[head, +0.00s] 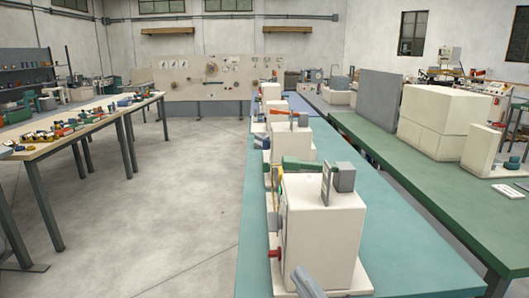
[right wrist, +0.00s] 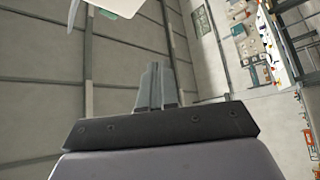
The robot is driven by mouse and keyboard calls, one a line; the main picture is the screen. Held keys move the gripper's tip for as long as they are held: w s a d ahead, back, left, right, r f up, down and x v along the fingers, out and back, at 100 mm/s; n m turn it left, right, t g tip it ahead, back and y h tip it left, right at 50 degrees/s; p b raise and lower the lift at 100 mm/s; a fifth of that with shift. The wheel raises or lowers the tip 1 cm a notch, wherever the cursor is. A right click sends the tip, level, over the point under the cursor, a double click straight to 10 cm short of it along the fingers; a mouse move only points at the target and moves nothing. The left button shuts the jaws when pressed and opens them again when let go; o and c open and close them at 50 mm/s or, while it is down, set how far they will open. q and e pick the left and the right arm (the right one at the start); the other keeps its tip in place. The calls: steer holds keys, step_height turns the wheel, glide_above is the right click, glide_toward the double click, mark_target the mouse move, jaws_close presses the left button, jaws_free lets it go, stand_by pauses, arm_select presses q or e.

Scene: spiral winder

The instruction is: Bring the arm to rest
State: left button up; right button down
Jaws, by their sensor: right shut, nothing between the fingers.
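My right gripper (head: 303,276) shows as a small grey piece at the bottom of the head view, in front of the nearest cream winder box (head: 322,222). In the right wrist view its two fingers (right wrist: 157,86) are together with nothing between them. The fingers look clear of other things there, with walls and ceiling behind. The winder stands on a teal bench (head: 395,255) and carries a green cylinder and a grey block on top. A red knob sticks out of its left side. I cannot tell the exact gap between gripper and winder. My left gripper is not in view.
More cream machines (head: 290,140) stand in a row behind the winder. A green bench (head: 410,165) with large cream boxes is on the right. A wooden table (head: 85,133) with small coloured parts is on the left. Bare floor (head: 180,195) lies between. A pale panel (right wrist: 115,6) tops the wrist view.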

steer(key=s+d+f+m+g+h, duration=0.3)
steer(key=s+d+f+m, duration=0.1)
steer(key=f, duration=0.5)
steer(key=s+d+f+m+g+h, duration=0.2)
steer(key=s+d+f+m+h, duration=0.1)
steer(key=s+f+m, duration=0.3)
steer(key=s+d+f+m+g+h, duration=0.3)
steer(key=s+f, duration=0.5)
steer(key=f, duration=0.4)
steer(key=d+m+h, duration=0.1)
steer(key=d+m, duration=0.1)
steer(key=d, duration=0.1)
steer(key=shift+s+f+g, duration=0.15)
steer(key=shift+s+g, duration=0.1)
steer(key=shift+g, duration=0.05)
steer(key=shift+d+m, duration=0.1)
steer(key=shift+m, duration=0.2)
